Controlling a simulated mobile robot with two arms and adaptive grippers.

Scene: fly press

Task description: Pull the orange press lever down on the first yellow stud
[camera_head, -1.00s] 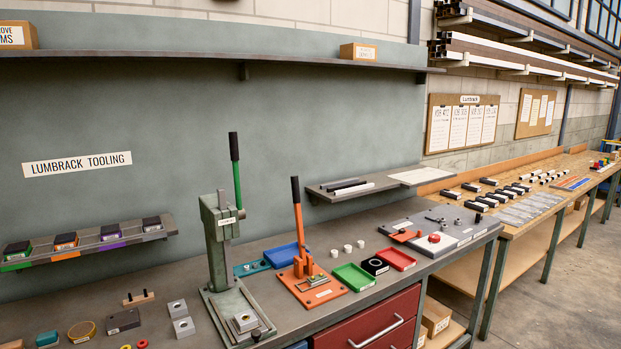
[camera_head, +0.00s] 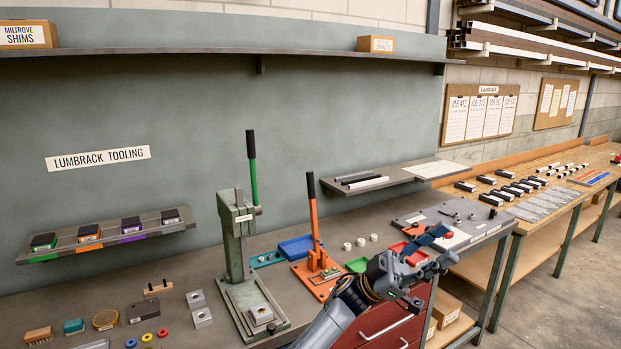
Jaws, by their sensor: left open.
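The orange press (camera_head: 316,263) stands on the grey bench, right of a green fly press. Its orange lever (camera_head: 314,222) with a black grip (camera_head: 310,186) points up, nearly upright. A small pale fixture lies on its orange base plate (camera_head: 303,270); I cannot make out a yellow stud there. My left gripper (camera_head: 443,248) is open and empty, right of the orange press and over the bench's front right part. It is apart from the lever. My right gripper is not in view.
The green press (camera_head: 238,245) with a green lever stands left of the orange one. A blue tray (camera_head: 298,248) and white cylinders (camera_head: 360,242) lie behind. My arm partly hides a green tray (camera_head: 357,264) and the red drawers (camera_head: 385,325). A shelf (camera_head: 375,182) is on the wall.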

